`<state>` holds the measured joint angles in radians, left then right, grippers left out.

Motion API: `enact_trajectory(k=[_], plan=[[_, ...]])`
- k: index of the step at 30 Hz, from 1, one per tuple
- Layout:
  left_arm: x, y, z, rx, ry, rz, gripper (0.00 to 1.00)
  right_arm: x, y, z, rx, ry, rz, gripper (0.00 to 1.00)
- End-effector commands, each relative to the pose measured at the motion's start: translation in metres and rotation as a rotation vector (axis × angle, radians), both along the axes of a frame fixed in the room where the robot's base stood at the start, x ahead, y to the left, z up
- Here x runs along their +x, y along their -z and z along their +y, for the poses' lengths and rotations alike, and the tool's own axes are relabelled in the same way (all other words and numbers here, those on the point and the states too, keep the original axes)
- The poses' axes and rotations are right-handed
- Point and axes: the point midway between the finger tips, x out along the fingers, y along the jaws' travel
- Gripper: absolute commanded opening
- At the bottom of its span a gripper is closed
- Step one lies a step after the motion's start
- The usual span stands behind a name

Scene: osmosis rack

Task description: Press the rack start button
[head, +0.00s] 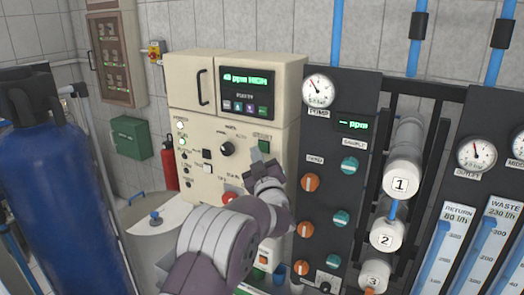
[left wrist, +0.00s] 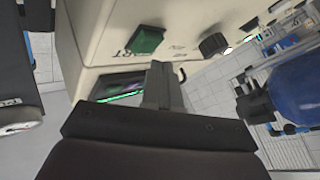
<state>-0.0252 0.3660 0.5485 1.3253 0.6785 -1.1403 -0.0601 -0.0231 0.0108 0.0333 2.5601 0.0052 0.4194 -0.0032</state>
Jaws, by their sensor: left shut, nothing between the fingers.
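The green start button (left wrist: 146,41) is a square button on the cream control cabinet, with a label ending in "ART" below it in the left wrist view. In the head view the button (head: 264,144) shows just above my left gripper (head: 262,158). My left gripper (left wrist: 160,68) is shut and empty, its fingertips close to the panel beside the button. I cannot tell if they touch the panel. The cream cabinet (head: 214,128) carries a lit green display (head: 246,80) above. My right gripper does not show.
A black knob (head: 227,149) and a red button (head: 229,197) sit on the same panel. A dark panel with orange and teal knobs (head: 349,165) and a pressure gauge (head: 319,90) stands to the right. A blue tank (head: 55,180) stands at the left.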

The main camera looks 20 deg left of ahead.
Motion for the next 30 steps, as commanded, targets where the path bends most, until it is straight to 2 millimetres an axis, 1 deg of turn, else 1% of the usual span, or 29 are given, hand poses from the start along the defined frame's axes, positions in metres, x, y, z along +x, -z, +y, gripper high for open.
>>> enact_trajectory(k=[4, 7, 15, 21, 24, 30], plan=[[0.0, 0.0, 0.0, 0.001, 0.0, 0.001, 0.0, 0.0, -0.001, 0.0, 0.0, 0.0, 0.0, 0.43], [-0.003, 0.001, 0.0, 0.001, 0.0, 0.001, 0.0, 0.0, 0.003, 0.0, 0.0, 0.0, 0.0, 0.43], [-0.029, 0.002, 0.004, 0.001, 0.0, 0.001, 0.0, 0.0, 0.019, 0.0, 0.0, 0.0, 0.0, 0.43], [-0.046, 0.002, 0.006, 0.001, 0.0, 0.002, 0.0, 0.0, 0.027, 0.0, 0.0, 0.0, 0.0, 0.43], [-0.049, 0.001, 0.007, 0.0, 0.0, 0.001, 0.0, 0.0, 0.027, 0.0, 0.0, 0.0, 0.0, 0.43], [-0.049, 0.0, 0.007, 0.0, 0.0, 0.001, 0.0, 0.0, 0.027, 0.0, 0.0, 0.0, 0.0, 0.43]])
